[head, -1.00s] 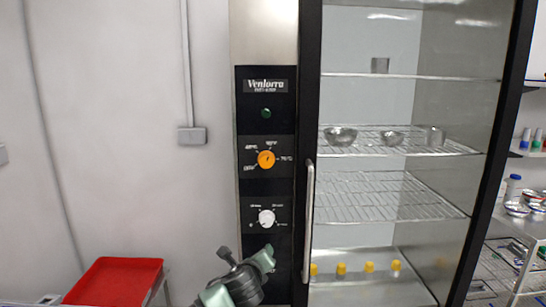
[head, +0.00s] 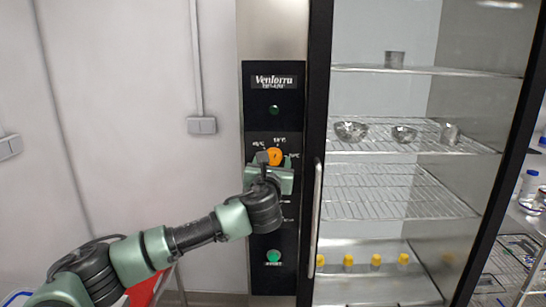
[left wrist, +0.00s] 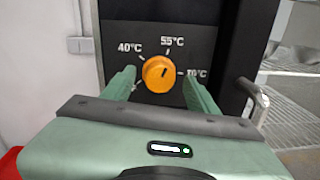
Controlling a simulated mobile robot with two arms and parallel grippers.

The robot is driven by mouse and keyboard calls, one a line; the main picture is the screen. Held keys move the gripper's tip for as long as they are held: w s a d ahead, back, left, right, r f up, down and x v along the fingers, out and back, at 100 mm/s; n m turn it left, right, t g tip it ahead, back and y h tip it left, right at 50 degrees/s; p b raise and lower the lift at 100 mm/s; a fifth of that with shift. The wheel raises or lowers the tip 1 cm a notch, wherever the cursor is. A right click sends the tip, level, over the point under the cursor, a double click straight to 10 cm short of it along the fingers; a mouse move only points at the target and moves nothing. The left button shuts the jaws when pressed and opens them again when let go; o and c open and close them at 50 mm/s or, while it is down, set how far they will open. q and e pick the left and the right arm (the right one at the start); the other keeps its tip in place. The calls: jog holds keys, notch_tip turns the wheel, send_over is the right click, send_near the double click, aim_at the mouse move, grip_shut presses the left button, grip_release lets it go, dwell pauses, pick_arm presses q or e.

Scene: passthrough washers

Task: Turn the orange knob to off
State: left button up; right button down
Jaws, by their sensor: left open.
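The orange knob (head: 275,156) is on the black control panel, just beyond the fingers of my left gripper (head: 270,165). In the left wrist view the orange knob (left wrist: 157,76) shows between the two green fingers of the left gripper (left wrist: 159,74), which is open with a finger on either side. Whether the fingers touch the knob I cannot tell. A short dark mark on the knob points up and slightly right. Labels 40°C, 55°C and 70°C surround it; the label at lower left is partly hidden by the left finger. My right gripper is not in view.
A tall glass door with a vertical handle (head: 317,215) stands right of the panel. The handle (left wrist: 254,95) also shows close to the right finger. A green light (head: 273,257) is lower on the panel. A wall box (head: 202,125) is left, with bare wall around it.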

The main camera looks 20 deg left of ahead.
pick_arm(q)
jog(key=shift+w+a, duration=0.1)
jog(key=shift+w, duration=0.3)
jog(key=shift+c, duration=0.3)
grip_shut()
